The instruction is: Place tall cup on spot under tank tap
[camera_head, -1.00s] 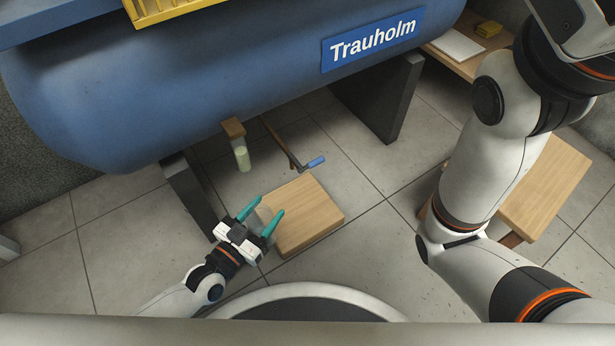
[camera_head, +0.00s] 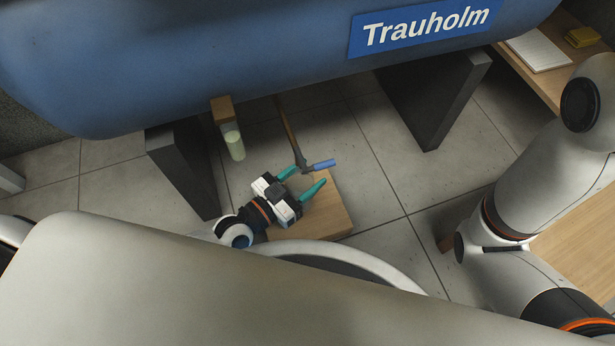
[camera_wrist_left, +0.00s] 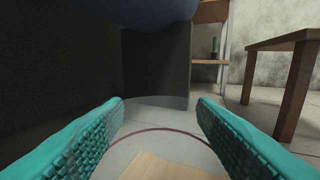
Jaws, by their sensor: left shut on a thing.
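My left gripper (camera_head: 309,176) is above the wooden block (camera_head: 328,214) on the floor, near the tap's blue handle (camera_head: 318,165). Its teal fingers are shut on a clear, see-through cup (camera_wrist_left: 160,116), which shows faintly between the fingertips in the left wrist view. The cup is hard to make out in the head view. The tap's thin pipe (camera_head: 288,130) comes down from under the blue tank (camera_head: 240,60). I cannot tell whether the cup touches the block. My right gripper is not in view.
A pale green cylinder (camera_head: 234,146) hangs below a small wooden piece (camera_head: 221,110) left of the tap. Dark tank supports stand at left (camera_head: 183,168) and right (camera_head: 435,95). A wooden table (camera_head: 580,245) is at right.

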